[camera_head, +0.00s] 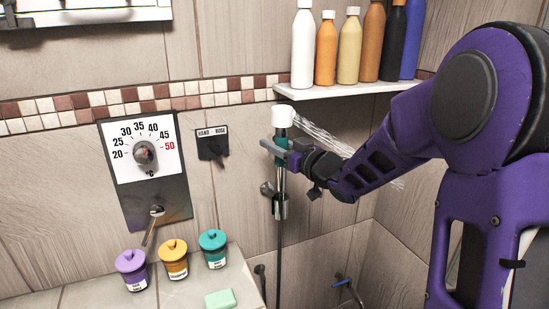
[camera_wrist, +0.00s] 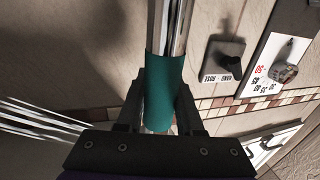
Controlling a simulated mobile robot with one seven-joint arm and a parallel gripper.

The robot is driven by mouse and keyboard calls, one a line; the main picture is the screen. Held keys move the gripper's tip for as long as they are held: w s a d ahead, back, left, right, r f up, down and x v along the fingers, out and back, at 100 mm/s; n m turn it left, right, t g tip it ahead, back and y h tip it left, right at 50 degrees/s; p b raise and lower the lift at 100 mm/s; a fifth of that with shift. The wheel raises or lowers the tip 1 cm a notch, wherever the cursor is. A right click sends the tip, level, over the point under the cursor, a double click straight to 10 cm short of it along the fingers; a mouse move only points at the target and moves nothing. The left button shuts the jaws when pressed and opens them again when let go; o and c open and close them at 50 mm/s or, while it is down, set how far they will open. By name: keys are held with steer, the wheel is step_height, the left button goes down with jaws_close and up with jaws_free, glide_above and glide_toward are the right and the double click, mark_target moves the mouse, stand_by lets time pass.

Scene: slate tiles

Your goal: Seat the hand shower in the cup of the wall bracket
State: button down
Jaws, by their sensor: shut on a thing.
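The hand shower has a white head (camera_head: 283,115), a teal grip (camera_head: 281,158) and a chrome lower handle; it is upright in the head view. My gripper (camera_head: 280,148) is shut on the teal grip just below the head. In the wrist view, my gripper (camera_wrist: 160,100) has a finger on each side of the teal grip (camera_wrist: 165,85). The chrome wall bracket (camera_head: 280,207) is directly below the handle. The handle's lower end lines up with the cup, but I cannot tell whether it is inside or in front. A dark hose (camera_head: 279,260) hangs below.
Water sprays (camera_head: 325,138) from the head to the right. A white shelf (camera_head: 340,88) with several bottles is above. A temperature dial (camera_head: 144,153) and a HAND/ROSE switch (camera_head: 213,145) are at left. A ledge (camera_head: 190,288) holds three jars and green soap (camera_head: 220,298).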

steer(key=shift+w+a+f+b, duration=0.1)
steer(key=shift+f+b, duration=1.25)
steer(key=shift+f, duration=0.4)
steer(key=shift+f+b, duration=0.45)
steer(key=shift+f, duration=0.1)
steer(key=c, duration=0.5)
jaws_free()
steer(key=shift+c, duration=0.2)
steer(key=shift+r, duration=0.2)
steer(key=p+v, duration=0.1)
steer(key=v, duration=1.1)
steer(key=shift+r, duration=0.3)
